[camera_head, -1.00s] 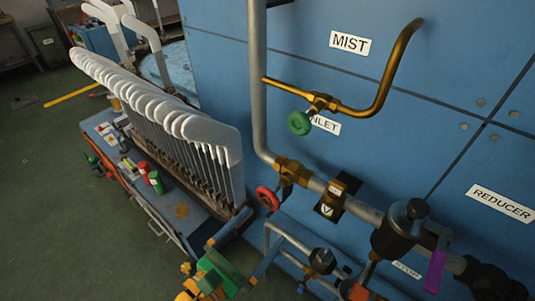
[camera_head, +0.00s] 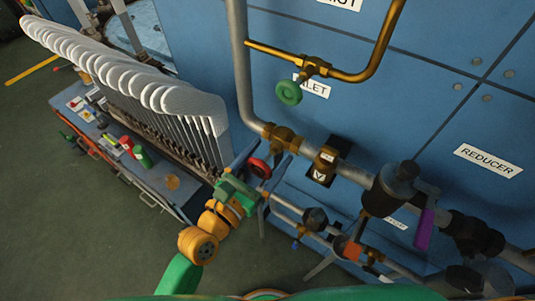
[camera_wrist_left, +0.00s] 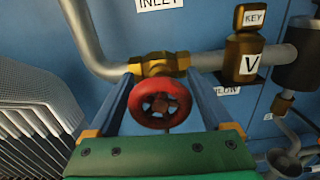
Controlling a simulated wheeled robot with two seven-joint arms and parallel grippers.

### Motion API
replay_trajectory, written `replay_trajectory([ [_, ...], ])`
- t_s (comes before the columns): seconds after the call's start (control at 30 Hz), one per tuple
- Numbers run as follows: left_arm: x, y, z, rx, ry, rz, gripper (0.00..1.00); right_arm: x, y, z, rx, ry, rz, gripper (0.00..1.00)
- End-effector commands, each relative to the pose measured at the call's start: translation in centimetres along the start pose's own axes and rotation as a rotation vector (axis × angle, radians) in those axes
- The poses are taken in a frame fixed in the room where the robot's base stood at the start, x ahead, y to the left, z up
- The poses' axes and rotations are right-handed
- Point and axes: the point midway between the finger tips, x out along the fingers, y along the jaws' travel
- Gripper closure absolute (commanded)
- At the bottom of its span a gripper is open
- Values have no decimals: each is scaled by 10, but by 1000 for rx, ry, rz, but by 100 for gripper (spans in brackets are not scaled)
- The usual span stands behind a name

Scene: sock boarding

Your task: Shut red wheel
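The red wheel (camera_head: 258,168) is a small round handwheel on a brass valve (camera_head: 283,138) in the grey pipe along the blue wall. My left gripper (camera_head: 274,150) is open, its two blue-grey fingers reaching to either side of the wheel. In the left wrist view, the red wheel (camera_wrist_left: 161,103) sits between the fingers of the left gripper (camera_wrist_left: 161,76), with a visible gap on each side. Behind it is the brass valve (camera_wrist_left: 158,65). My right gripper is not in view.
A green wheel (camera_head: 289,92) on a brass pipe is above. A brass fitting (camera_head: 325,163) and a dark valve with a purple handle (camera_head: 424,229) are to the right. White sock forms (camera_head: 178,97) stand close on the left. Lower pipes (camera_head: 285,205) run below.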

Motion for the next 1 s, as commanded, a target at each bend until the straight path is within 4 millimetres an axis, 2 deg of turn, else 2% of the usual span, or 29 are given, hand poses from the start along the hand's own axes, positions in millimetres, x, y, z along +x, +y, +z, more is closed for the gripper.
replay_trajectory([
  [0.03,0,0,0,0,0,0,32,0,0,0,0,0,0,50],
  [0.2,0,0,0,0,0,0,78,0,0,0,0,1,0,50],
  [0.23,0,0,0,0,0,0,80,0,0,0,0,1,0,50],
  [1.0,0,0,1,75,1,1,80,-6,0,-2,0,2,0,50],
])
